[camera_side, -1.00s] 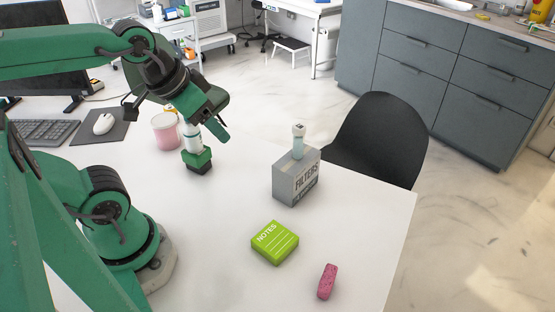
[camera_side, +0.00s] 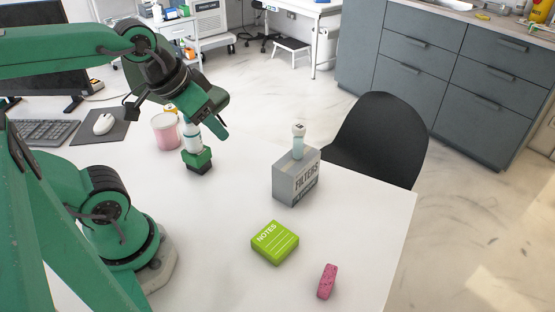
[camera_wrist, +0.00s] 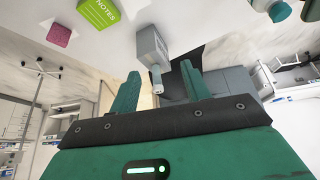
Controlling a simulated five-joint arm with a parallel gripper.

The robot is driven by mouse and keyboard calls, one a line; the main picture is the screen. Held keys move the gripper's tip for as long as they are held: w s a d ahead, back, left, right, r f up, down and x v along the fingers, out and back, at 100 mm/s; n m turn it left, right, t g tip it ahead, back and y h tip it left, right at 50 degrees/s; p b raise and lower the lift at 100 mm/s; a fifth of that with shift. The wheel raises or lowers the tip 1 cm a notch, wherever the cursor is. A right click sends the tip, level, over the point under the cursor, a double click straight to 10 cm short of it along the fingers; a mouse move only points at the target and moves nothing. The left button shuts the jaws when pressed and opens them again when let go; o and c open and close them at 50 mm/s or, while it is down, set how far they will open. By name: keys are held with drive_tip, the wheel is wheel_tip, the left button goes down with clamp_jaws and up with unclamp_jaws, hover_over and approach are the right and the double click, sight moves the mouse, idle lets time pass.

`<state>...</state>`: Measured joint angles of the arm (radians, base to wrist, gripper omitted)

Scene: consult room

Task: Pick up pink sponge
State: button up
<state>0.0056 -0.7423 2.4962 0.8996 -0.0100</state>
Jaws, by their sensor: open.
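The pink sponge (camera_side: 327,281) lies on the white table near its front right edge in the side view. It also shows at the upper left of the wrist view (camera_wrist: 59,34). My gripper (camera_side: 216,121) is in the air above the table, to the left of the filters box and well away from the sponge. In the wrist view its two green fingers (camera_wrist: 160,88) stand apart with nothing held between them.
A green notes block (camera_side: 275,242) lies left of the sponge. A grey filters box (camera_side: 296,180) with a small bottle (camera_side: 298,141) on top stands behind. A black chair (camera_side: 380,137) touches the table's far side.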

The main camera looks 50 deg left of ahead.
drive_tip(key=w+d, duration=0.1)
drive_tip(key=n+g, duration=0.5)
hover_over(330, 273)
drive_tip(key=f, duration=1)
drive_tip(key=a+f, duration=0.1)
drive_tip(key=f, duration=0.4)
drive_tip(key=shift+f, duration=0.25)
drive_tip(key=shift+s+d+f+g, duration=0.2)
drive_tip(key=shift+d+f+g, duration=0.1)
drive_tip(key=shift+d+f, duration=0.15)
drive_tip(key=shift+f, duration=1.25)
drive_tip(key=shift+w+f, duration=0.2)
drive_tip(key=shift+f, duration=2.4)
